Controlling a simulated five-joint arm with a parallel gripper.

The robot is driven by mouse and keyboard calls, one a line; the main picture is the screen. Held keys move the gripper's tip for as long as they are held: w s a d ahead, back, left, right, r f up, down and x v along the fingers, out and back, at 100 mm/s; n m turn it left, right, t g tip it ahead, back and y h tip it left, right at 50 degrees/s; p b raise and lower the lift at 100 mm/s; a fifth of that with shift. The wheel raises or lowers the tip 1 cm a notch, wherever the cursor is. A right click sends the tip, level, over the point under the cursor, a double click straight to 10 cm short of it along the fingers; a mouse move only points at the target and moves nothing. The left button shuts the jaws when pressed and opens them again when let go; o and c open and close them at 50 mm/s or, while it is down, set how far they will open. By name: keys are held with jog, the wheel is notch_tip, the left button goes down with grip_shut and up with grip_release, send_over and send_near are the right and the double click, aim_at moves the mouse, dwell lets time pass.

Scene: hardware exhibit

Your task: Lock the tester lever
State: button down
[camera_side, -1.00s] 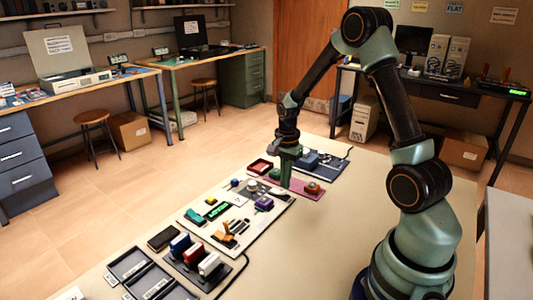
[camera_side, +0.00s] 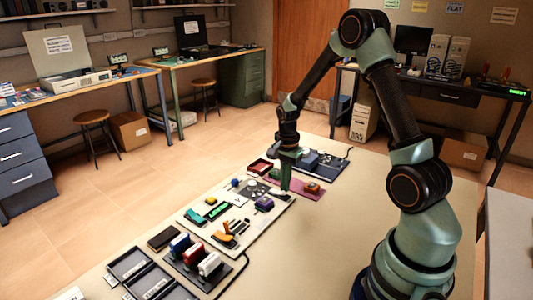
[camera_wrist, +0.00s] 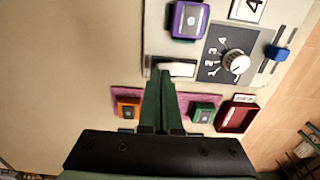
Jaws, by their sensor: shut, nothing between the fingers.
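My gripper (camera_side: 285,189) is shut and empty, with its green fingers pointing down beside the far end of the white control board (camera_side: 263,222). In the wrist view, the closed fingertips (camera_wrist: 161,76) show next to a white rocker-like part (camera_wrist: 178,68) on the board's edge; I cannot tell whether they touch it. An orange lever-like part (camera_side: 227,229) with black pieces sits near the board's front, well away from my gripper. I cannot tell for sure which part is the tester lever, or whether it is locked.
The board carries a purple button (camera_wrist: 189,20), a dial knob (camera_wrist: 236,62) and a blue slider (camera_wrist: 278,53). A pink mat (camera_wrist: 165,98) holds an orange block (camera_wrist: 129,107) and a green block (camera_wrist: 202,112). A red tray (camera_wrist: 237,116) is beside it. Stamp-like blocks (camera_side: 195,253) stand in front.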

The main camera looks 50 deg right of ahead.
jog(key=shift+f, duration=0.65)
jog(key=shift+r, duration=3.55)
jog(key=shift+a+r, duration=0.2)
jog(key=shift+r, duration=0.05)
jog(key=s+a+r+n+t, duration=0.2)
jog(key=s+a+r+n, duration=0.2)
jog(key=a+r+n, duration=0.3)
jog(key=s+a+r+n+t, duration=0.3)
jog(key=a+r+n, duration=0.4)
jog(key=a+n, duration=0.3)
jog(key=shift+s+r+n+t, duration=0.35)
jog(key=shift+s+n, duration=0.15)
jog(key=shift+s, duration=0.35)
